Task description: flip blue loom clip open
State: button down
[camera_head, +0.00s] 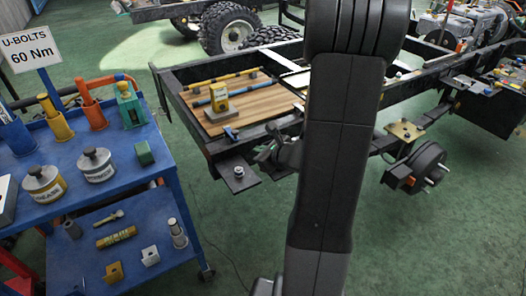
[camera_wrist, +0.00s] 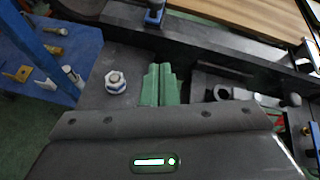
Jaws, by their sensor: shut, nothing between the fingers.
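The blue loom clip (camera_head: 231,134) sits on the dark chassis rail, near its front left corner. In the wrist view the blue clip (camera_wrist: 153,17) is at the top, on the rail beyond my fingers. It is small, and I cannot tell how its flap stands. My gripper (camera_wrist: 161,68) shows its green fingers together, with nothing between them. The fingertips are apart from the clip, on the near side of the rail. In the head view my dark arm crosses the middle, and I cannot make out the gripper clearly.
A plate with a nut (camera_wrist: 115,83) lies left of my fingers. A wooden board (camera_head: 212,119) inside the frame carries a yellow device (camera_head: 219,99) and blue and yellow rods. A blue tool cart (camera_head: 170,160) stands left, with open green floor (camera_head: 225,225) beside it.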

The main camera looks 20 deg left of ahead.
aim_at(237, 137)
jog(key=w+a, duration=0.1)
jog(key=a, duration=0.1)
jog(key=w+a, duration=0.1)
jog(key=a, duration=0.1)
jog(key=w+a, duration=0.1)
jog(key=shift+a+f+p, duration=0.2)
jog(key=shift+a+p, duration=0.1)
jog(key=shift+a, duration=0.1)
jog(key=shift+w+a+r, duration=0.2)
jog(key=shift+a+r, duration=0.15)
jog(key=shift+a, duration=0.1)
jog(key=shift+r+p, duration=0.15)
jog(key=shift+p, duration=0.4)
jog(key=shift+r+p, duration=0.15)
jog(key=shift+p, duration=0.25)
jog(key=shift+h+p, duration=0.3)
jog(key=shift+p, duration=0.05)
